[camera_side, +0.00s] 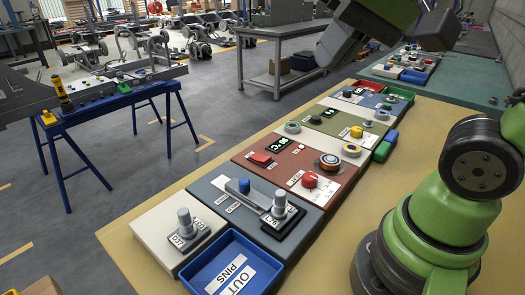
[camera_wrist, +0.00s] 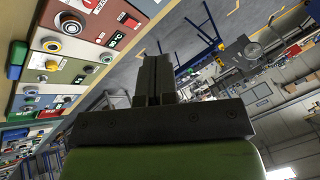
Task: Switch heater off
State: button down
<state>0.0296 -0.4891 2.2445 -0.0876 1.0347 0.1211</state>
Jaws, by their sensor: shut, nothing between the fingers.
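The brown-red panel (camera_side: 284,180) in the middle of the row looks like the heater's. The switch's position is too small to tell. In the wrist view the panel (camera_wrist: 102,24) is at the top left, with the rocker (camera_wrist: 129,20) near its edge. My gripper (camera_wrist: 153,75) is shut and empty, pointing away from the panels. In the side view my arm's end is high above the far part of the row.
A grey-blue panel (camera_side: 232,207) with a lever lies nearer, beside a blue OUT PINS tray (camera_side: 213,272). An olive panel (camera_side: 335,124) with a yellow button lies beyond. Upright pins (camera_side: 185,222) stand at the near end. A blue trestle (camera_side: 110,100) stands left, across open floor.

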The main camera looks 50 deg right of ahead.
jog(key=w+d+m+g, duration=0.2)
jog(key=w+m, duration=0.1)
jog(key=w, duration=0.4)
jog(key=m+g+h, duration=0.2)
jog(key=m+g, duration=0.3)
jog(key=m, duration=0.4)
send_over(264, 158)
jog(key=w, duration=0.2)
notch_tip(264, 158, down, 14)
jog(key=shift+f, duration=0.3)
jog(key=f, duration=0.4)
jog(key=s+f, duration=0.1)
jog(key=f, duration=0.4)
jog(key=s+f, duration=0.1)
jog(key=f, duration=0.4)
jog(key=shift+f, duration=0.2)
